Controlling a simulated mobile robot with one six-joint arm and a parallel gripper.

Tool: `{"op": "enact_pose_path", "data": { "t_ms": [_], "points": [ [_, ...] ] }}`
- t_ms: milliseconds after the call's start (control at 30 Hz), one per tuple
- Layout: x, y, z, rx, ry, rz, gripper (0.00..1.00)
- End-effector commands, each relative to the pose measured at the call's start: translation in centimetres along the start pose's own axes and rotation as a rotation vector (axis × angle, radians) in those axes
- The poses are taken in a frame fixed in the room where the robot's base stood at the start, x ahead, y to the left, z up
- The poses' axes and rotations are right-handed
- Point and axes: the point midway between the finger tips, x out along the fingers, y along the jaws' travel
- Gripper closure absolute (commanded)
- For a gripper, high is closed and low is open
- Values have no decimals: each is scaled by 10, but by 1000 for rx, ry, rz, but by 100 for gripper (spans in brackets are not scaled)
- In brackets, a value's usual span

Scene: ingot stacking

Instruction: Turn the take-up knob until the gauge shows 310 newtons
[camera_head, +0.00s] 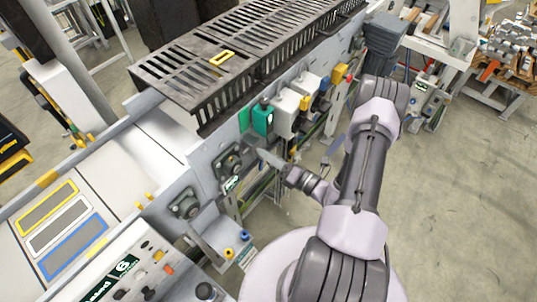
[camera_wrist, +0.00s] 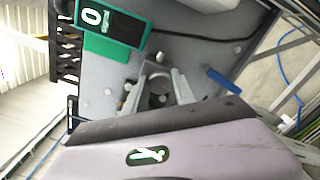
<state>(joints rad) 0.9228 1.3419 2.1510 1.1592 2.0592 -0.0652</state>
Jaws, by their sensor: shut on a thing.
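My gripper (camera_wrist: 158,92) is shut on a grey round knob (camera_wrist: 158,84) on the light grey side panel, one finger on each side of it. In the head view my gripper (camera_head: 266,157) reaches the conveyor's side from the right and hides the knob. A green box with a dark display (camera_wrist: 100,22) is up and left of the knob in the wrist view, apart from the gripper. A large white 0 is legible on it; the rest is cut off or unclear. The green box (camera_head: 262,118) also shows above my gripper in the head view, its reading too small to tell.
A black slatted conveyor bed (camera_head: 205,68) runs above the panel. Grey boxes (camera_head: 286,112) and yellow parts sit right of the green box. A blue lever (camera_wrist: 224,80) and a black cable are near my gripper. Open floor (camera_head: 460,190) lies to the right.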

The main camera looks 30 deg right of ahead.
Motion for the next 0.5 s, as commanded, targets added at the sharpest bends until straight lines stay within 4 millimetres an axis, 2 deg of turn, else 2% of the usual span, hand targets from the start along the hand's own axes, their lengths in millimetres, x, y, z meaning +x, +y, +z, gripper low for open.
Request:
{"op": "enact_pose_path", "data": {
  "t_ms": [500],
  "points": [
    [0, -1, -1, 390, 1, -1, 100]
  ]
}}
